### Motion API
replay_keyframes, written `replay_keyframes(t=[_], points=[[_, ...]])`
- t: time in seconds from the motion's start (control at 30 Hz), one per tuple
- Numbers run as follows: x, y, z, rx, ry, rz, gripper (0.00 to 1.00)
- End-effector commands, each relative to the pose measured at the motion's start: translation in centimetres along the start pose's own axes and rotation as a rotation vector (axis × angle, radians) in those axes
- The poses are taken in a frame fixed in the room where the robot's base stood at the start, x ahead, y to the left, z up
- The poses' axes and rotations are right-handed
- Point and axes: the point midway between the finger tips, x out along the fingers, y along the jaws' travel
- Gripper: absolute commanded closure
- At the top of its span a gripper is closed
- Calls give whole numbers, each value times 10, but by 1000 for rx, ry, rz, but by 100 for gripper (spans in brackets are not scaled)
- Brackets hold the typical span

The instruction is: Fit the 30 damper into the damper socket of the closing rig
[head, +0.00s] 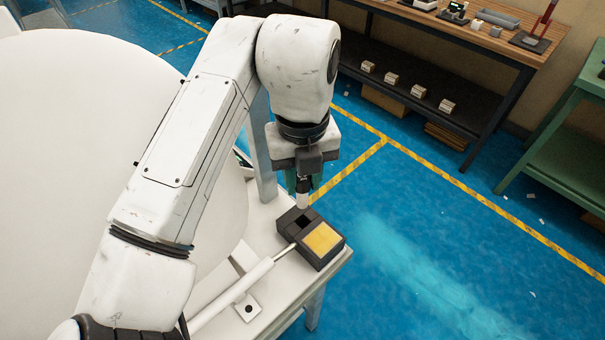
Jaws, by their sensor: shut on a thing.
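My gripper (303,182) points down above the white table and is shut on a small damper (303,199). The damper is upright, with a dark upper part and a pale lower end. No number can be read on it. The closing rig (326,258) is a dark box with a yellow top panel near the table's right corner. A dark square opening, the damper socket (302,223), is in its far left part. The damper's lower end shows just above the far edge of this opening. I cannot tell the exact gap between them.
A white rod (236,295) runs from the rig's left side toward the lower left. A large white rounded shape (60,150) fills the left. The white table's (262,225) edge lies just right of the rig.

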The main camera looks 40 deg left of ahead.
Motion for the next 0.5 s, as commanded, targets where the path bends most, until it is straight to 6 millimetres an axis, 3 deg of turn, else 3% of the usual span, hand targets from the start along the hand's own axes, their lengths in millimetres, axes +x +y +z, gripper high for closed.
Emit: replay_keyframes(t=[0.13,0.5], points=[[-1,-1,0,0,3,-2,94],[35,0,0,-1,1,-1,94]])
